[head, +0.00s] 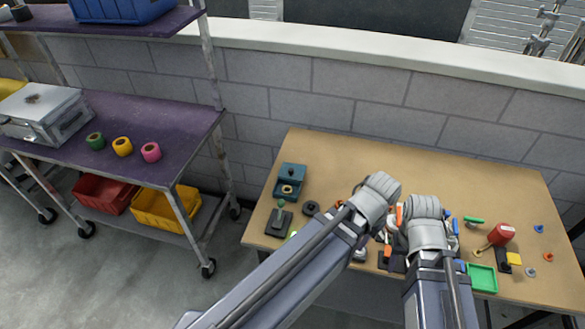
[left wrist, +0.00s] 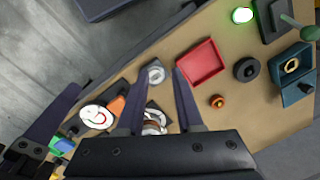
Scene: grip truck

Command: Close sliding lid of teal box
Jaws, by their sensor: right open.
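The teal box (head: 293,170) stands at the far left part of the wooden table. Its lid sits toward the back, and a brass ring shows in the open front part. The box also shows at the right edge of the left wrist view (left wrist: 302,88). My left gripper (left wrist: 160,98) is open, with its fingers apart over small grey round parts, well away from the box. In the head view its jaws are hidden behind my arm. My right gripper (head: 393,258) is open over the middle of the table, far to the right of the box, its jaws partly hidden.
A joystick (head: 280,218) and a black knob (head: 311,208) stand close to the box. A red tray (left wrist: 201,63) lies between the left gripper and the box. The back of the table is clear.

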